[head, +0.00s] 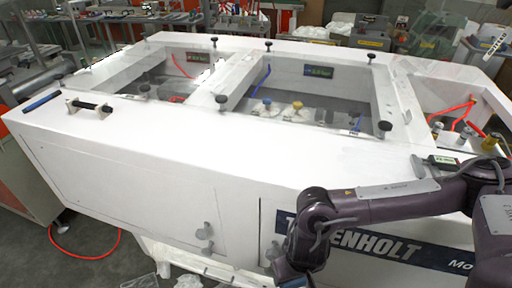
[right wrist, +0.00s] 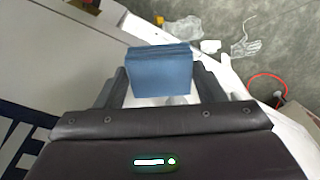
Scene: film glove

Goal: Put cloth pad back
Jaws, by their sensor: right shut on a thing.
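A blue cloth pad (right wrist: 160,72) is held between the two fingers of my right gripper (right wrist: 162,88) in the right wrist view. It looks like a folded, thick block and sticks out past the fingertips. A white surface shows below and around it, partly hidden by the pad and the fingers. In the head view my right arm reaches in from the right and bends down in front of the white machine (head: 150,125); its hand is cut off by the bottom edge, so the pad cannot be made out there. My left gripper is not in view.
A white tray (head: 180,259) sits low at the machine's front, with crumpled clear film near it. In the right wrist view a clear film glove (right wrist: 245,46) and scraps lie on the grey floor beside a red hose (right wrist: 268,77). The machine's front top is mostly clear.

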